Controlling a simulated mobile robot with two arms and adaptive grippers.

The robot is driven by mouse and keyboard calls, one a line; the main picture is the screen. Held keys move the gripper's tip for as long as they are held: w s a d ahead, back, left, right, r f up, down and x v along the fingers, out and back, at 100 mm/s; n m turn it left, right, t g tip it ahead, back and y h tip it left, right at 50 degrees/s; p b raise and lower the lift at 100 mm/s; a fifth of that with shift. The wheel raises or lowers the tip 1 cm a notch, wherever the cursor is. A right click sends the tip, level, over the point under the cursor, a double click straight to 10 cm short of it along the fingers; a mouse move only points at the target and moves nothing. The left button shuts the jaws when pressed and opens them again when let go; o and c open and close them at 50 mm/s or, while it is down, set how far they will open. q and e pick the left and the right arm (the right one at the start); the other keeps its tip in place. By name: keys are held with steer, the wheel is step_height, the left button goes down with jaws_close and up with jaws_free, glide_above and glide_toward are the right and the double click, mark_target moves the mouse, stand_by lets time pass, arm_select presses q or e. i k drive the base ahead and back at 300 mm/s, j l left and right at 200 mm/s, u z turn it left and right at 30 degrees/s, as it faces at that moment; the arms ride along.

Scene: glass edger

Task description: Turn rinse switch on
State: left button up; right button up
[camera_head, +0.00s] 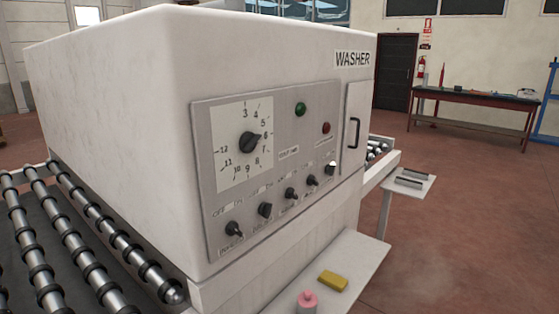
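The white washer (130,110) fills the left and middle of the head view. Its grey control panel (215,195) faces right and toward me. A slanted row of black switches runs along the panel's lower part: the leftmost switch (234,229), a second one (265,210), a middle one (291,194), a fourth one (312,180) and the rightmost one (330,168). The labels by them are too small to read clearly, so I cannot tell which is the rinse switch or how it is set. Neither of my grippers is in view.
A numbered dial (248,142), a green button (300,109) and a red button (326,128) sit above the switches. A white shelf (345,262) juts out below, holding a yellow sponge (333,281) and a pink-topped bottle (307,301). Rollers (85,215) lie left. Open floor lies right.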

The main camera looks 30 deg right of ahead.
mark_target(290, 193)
steer(key=l+z, duration=0.3)
steer(key=l, duration=0.4)
steer(key=i+l+z, duration=0.15)
steer(key=l, duration=0.15)
steer(key=i+l+z, duration=0.1)
steer(key=l, duration=0.2)
